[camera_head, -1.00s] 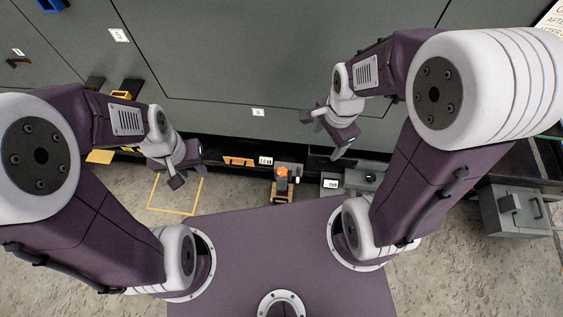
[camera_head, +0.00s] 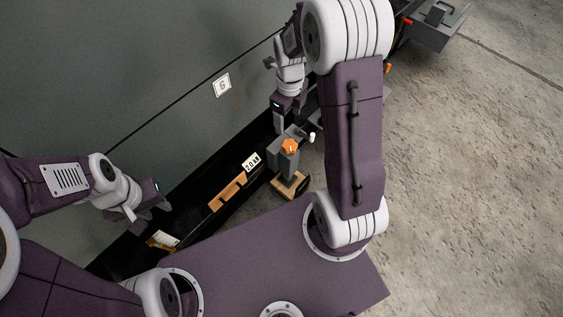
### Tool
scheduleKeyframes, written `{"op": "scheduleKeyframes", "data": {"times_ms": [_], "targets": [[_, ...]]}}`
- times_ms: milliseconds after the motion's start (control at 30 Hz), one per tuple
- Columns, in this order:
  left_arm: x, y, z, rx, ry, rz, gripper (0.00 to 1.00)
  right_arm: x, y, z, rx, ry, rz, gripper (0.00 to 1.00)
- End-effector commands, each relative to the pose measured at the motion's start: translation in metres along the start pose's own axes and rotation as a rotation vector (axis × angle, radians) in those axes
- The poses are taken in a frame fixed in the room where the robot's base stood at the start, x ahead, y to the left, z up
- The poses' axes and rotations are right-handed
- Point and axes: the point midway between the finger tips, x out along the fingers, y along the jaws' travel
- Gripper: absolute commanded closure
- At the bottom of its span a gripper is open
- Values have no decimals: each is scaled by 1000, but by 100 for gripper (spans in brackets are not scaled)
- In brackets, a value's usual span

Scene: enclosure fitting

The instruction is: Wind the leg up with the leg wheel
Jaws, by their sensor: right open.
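The leg is a grey post (camera_head: 289,163) with an orange leg wheel (camera_head: 290,147) on its side, in the middle of the head view. Its foot is over a wooden block (camera_head: 290,185) on the floor, beside the dark cabinet base. My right gripper (camera_head: 279,122) is just above and left of the wheel in the picture. It is open and looks apart from the wheel, with nothing seen in it. My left gripper (camera_head: 158,205) is further left by the cabinet base, away from the leg. Whether its fingers are open is unclear.
The grey cabinet wall (camera_head: 120,80) with a label "6" (camera_head: 222,85) fills the upper left. An orange-brown bar (camera_head: 228,191) and a "2.0" tag (camera_head: 251,162) are on the dark base. A grey box (camera_head: 437,22) is at top right. Concrete floor (camera_head: 470,180) at right is clear.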

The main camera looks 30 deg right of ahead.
Motion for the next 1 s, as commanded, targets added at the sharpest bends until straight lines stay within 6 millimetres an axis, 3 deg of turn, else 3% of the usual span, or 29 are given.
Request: {"op": "scheduleKeyframes", "data": {"times_ms": [33, 100, 467, 833, 1000], "targets": [[28, 0, 3, 0, 0, 0, 64, 31, -1, -3, 7, 7, 6, 29], [39, -1, 4, 0, 0, 0, 64, 46, -1, -6, 13, 13, 10, 29], [48, -1, 5, 0, 1, 0, 64, 56, -2, -8, 18, 16, 12, 29], [108, -2, 11, 0, 0, 0, 64, 129, -1, -9, 18, 16, 12, 29], [119, -2, 12, 0, 0, 0, 64, 144, -1, -10, 18, 16, 12, 29]]}}
